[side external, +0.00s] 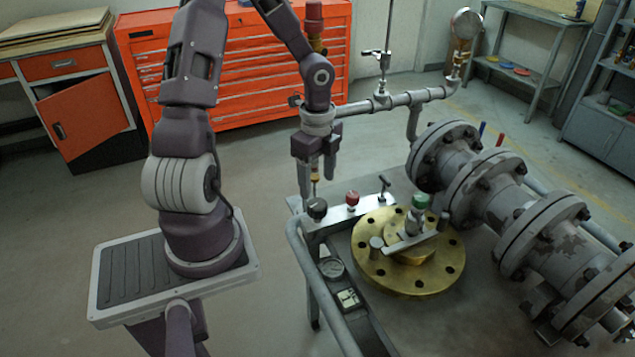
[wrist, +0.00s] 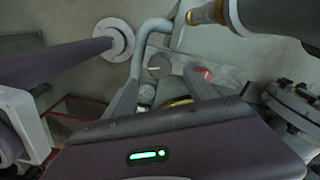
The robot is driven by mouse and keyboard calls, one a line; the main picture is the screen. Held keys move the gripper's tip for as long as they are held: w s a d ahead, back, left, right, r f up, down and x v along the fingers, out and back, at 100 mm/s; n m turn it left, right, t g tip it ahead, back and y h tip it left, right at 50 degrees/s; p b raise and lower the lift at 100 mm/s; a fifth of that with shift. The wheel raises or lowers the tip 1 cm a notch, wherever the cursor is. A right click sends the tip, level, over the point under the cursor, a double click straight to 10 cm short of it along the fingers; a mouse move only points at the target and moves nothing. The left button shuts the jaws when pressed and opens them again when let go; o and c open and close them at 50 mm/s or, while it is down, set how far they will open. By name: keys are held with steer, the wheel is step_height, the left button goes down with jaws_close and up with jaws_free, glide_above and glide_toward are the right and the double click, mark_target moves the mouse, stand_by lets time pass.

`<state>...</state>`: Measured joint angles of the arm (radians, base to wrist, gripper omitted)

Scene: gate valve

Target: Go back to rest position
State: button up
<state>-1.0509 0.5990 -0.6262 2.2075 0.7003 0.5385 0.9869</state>
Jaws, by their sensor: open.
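My gripper (side external: 317,190) hangs pointing down beside the left end of the workbench, above the control strip with its knobs. Its two fingers are apart. A small brass piece with a thin rod shows between them in the side view; I cannot tell whether it is behind them. In the wrist view the open fingers of my gripper (wrist: 162,75) reach away toward the bench. The round brass flange (side external: 375,272) lies on the bench to the right, apart from my gripper. A handle with a green knob (side external: 421,201) sits on top of it.
A black knob (side external: 317,208) and a red button (side external: 352,198) stand close below my gripper. A grey pipe (side external: 395,102) runs behind it. Large flanged pipes (side external: 510,195) fill the bench's right side. An orange tool cabinet (side external: 240,70) stands behind. Open floor lies left of the bench.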

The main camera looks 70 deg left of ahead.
steer(key=s+d+r+n+t+y, duration=0.25)
steer(key=d+r+n, duration=0.4)
steer(key=r, duration=0.75)
steer(key=s+d+r+n+t+h, duration=0.2)
steer(key=s+d+r+n, duration=0.4)
steer(key=d, duration=0.5)
steer(key=shift+s+r+t, duration=0.4)
steer(key=shift+s+t, duration=0.15)
steer(key=shift+s, duration=0.65)
steer(key=shift+a+h, duration=0.1)
steer(key=shift+h, duration=0.15)
